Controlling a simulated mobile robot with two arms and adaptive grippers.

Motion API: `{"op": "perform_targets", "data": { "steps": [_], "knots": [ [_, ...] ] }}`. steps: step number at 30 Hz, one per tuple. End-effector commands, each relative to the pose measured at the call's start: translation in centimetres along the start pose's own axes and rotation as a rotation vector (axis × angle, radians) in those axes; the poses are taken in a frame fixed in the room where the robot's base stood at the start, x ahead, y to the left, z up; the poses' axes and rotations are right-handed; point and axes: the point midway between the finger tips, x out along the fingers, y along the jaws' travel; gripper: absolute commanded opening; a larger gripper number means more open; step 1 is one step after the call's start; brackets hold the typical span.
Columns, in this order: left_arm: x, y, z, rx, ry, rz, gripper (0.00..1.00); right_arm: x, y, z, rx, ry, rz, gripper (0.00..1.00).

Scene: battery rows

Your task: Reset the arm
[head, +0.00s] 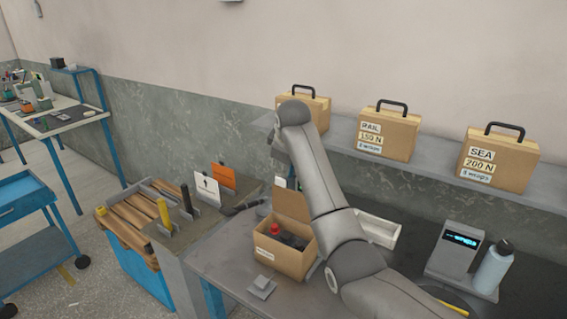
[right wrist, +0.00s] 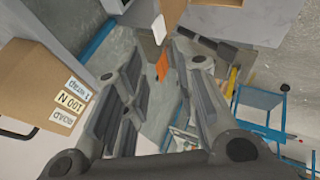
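My right arm rises from the lower right in the head view, and its gripper (head: 281,154) is above the bench, in front of the leftmost case. In the right wrist view the two fingers of this gripper (right wrist: 158,62) stand wide apart with nothing between them. An orange card (right wrist: 162,67) shows far behind the gap. My left gripper is not in view.
A case (head: 318,106), labelled ROAD 100 N in the wrist view (right wrist: 62,98), stands on the shelf beside RAIL (head: 392,135) and SEA (head: 508,164) cases. An open carton (head: 281,259) holds dark items and a red-topped one. A bottle (head: 492,270) stands right.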

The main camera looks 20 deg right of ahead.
Motion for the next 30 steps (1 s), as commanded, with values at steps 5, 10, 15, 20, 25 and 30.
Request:
{"op": "perform_targets", "data": {
  "steps": [5, 10, 15, 20, 25, 30],
  "knots": [
    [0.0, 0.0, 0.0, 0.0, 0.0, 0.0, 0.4, 0.1, 0.0, 0.0, 0.0, 0.0, 0.0, 0.27],
    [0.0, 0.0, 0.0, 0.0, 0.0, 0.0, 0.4, 1.7, -1.9, 1.6, 0.023, -0.011, -0.011, 0.27],
    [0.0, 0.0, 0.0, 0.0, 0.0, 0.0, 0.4, 5.2, -7.2, 6.1, 0.091, -0.037, -0.036, 0.27],
    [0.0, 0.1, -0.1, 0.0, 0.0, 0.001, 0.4, 7.3, -13.1, 11.1, 0.165, -0.061, -0.059, 0.27],
    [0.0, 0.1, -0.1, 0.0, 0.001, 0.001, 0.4, 8.1, -19.4, 16.5, 0.242, -0.087, -0.089, 0.27],
    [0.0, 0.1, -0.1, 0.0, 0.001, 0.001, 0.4, 7.2, -25.7, 21.8, 0.319, -0.113, -0.122, 0.27]
  ]
}}
